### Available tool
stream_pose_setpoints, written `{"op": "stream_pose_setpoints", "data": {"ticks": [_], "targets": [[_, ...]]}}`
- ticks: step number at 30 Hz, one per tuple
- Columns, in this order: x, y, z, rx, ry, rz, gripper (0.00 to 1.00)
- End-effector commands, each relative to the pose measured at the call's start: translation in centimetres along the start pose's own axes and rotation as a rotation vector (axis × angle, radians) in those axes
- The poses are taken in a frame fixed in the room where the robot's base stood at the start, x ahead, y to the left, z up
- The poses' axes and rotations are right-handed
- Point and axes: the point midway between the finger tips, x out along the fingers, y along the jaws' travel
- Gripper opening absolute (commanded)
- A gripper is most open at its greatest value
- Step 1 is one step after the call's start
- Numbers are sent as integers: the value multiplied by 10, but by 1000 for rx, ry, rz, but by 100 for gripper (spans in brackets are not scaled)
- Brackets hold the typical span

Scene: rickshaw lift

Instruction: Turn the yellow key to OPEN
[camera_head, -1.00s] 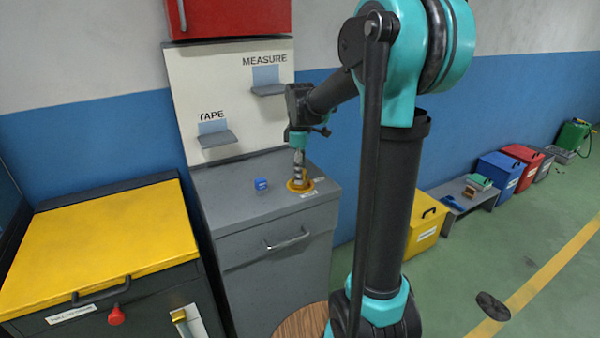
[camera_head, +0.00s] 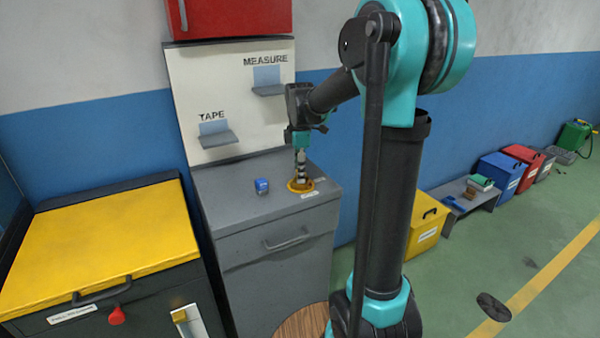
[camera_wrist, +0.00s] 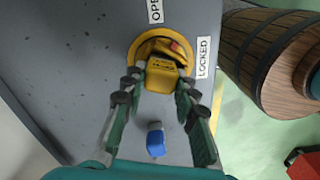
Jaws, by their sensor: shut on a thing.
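The yellow key (camera_wrist: 163,74) stands in a round yellow ring (camera_wrist: 139,46) on the grey cabinet top (camera_head: 235,200). The ring also shows in the head view (camera_head: 301,187). My gripper (camera_wrist: 161,78) is shut on the key, one finger on each side; it also shows in the head view (camera_head: 301,177), pointing down. In the wrist view, the OPEN label (camera_wrist: 155,11) is above the ring, partly cut off, and the LOCKED label (camera_wrist: 203,57) is to its right. A red mark (camera_wrist: 177,46) shows at the ring's upper right, between the labels.
A small blue object (camera_head: 262,186) lies on the cabinet top near the ring. A board (camera_head: 230,80) with TAPE and MEASURE shelves rises behind. A wooden barrel (camera_wrist: 262,50) stands beside the cabinet. A yellow-topped cabinet (camera_head: 100,235) is at left.

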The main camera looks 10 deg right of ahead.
Motion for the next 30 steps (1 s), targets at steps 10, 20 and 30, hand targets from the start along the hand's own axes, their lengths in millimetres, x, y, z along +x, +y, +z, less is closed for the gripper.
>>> {"op": "stream_pose_setpoints", "data": {"ticks": [10, 20, 30], "targets": [[0, -1, 0, -172, 0, 0, 0], [-1, -2, 0, -315, 0, 0, 0], [-1, -2, 0, -351, 0, 0, 0]]}}
